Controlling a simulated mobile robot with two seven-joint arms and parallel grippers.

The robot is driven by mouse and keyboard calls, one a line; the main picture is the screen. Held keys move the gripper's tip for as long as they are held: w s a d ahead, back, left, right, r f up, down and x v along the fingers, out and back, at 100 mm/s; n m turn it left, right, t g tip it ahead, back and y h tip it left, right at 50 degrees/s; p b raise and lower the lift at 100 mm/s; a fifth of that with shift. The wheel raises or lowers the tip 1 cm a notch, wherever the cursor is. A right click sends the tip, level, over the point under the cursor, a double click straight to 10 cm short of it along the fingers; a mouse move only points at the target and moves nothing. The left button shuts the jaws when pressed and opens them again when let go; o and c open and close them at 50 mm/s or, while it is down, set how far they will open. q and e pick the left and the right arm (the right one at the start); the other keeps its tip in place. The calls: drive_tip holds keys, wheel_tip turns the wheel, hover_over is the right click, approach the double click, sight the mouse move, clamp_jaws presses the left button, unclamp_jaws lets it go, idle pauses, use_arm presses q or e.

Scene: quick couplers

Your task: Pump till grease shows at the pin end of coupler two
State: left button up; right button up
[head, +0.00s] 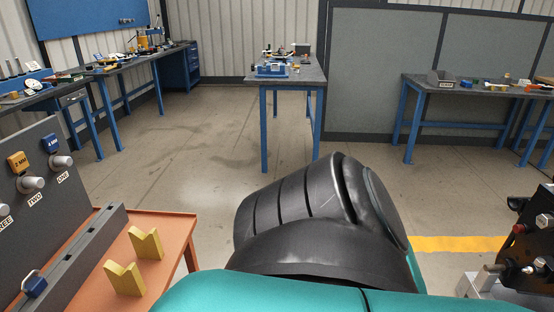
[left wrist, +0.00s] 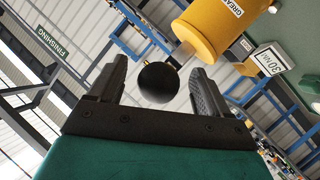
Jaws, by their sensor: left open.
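In the left wrist view my left gripper (left wrist: 158,82) is open, with its two dark fingers on either side of a black ball knob (left wrist: 158,83). In the head view a grey panel at the left edge bears round metal fittings; the one above the label TWO (head: 35,200) is a silver fitting (head: 31,184) under an orange "2 MM" tag (head: 18,162). No grease is discernible there. My right gripper is not in view.
An orange cart top (head: 165,228) at lower left holds two yellow notched blocks (head: 147,243). A dark fixture with knobs (head: 535,235) stands at the right edge. Workbenches with tools line the back, and the floor between is clear. My arm blocks the lower middle.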

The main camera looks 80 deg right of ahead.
use_arm(q)
drive_tip(key=p+v, duration=0.2)
drive_tip(key=v, duration=0.5)
idle(0.4)
idle(0.4)
